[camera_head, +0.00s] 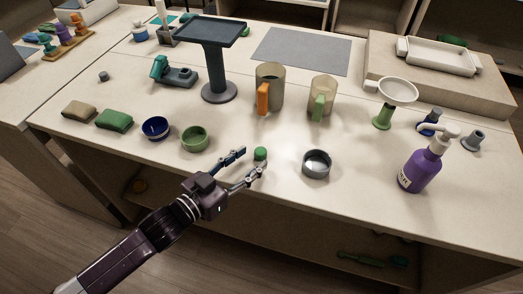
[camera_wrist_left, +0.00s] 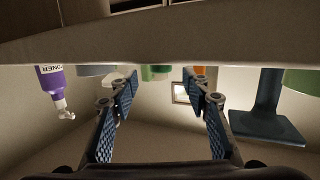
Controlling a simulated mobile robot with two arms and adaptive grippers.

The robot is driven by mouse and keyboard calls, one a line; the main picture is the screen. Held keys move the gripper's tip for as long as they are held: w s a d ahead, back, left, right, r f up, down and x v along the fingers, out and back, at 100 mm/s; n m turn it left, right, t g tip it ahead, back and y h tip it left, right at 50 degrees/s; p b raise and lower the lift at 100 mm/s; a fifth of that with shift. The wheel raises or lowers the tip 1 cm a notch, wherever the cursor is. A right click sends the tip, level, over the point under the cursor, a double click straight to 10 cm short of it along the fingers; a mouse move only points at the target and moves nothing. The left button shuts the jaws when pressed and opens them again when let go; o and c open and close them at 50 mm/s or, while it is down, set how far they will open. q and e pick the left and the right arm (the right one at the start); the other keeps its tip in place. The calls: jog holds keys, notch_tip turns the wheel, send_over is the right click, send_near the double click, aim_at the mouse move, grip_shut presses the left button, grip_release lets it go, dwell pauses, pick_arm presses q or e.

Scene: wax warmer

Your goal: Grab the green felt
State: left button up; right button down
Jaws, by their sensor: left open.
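A small green piece (camera_head: 260,153), which looks like the green felt, stands near the front edge of the table. My left gripper (camera_head: 253,160) comes in from the front left, low over the table edge, with its two fingers apart. The green piece is right at the fingertips, and I cannot tell whether it touches them. In the left wrist view, the open fingers (camera_wrist_left: 160,90) frame a green patch (camera_wrist_left: 155,73), likely the same piece. The gap between the fingers holds nothing gripped. My right gripper is not in view.
A grey round dish (camera_head: 316,165) is right of the gripper and a purple pump bottle (camera_head: 419,170) farther right. A green bowl (camera_head: 194,138), a blue bowl (camera_head: 155,128) and a green pad (camera_head: 114,120) are to the left. Two mugs and a dark stand (camera_head: 216,70) are behind.

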aim_at(257, 154)
pick_arm(q)
jog(key=p+x, duration=0.1)
jog(key=x, duration=0.4)
jog(key=shift+w+f, duration=0.1)
jog(key=shift+w, duration=0.05)
jog(key=c, duration=0.9)
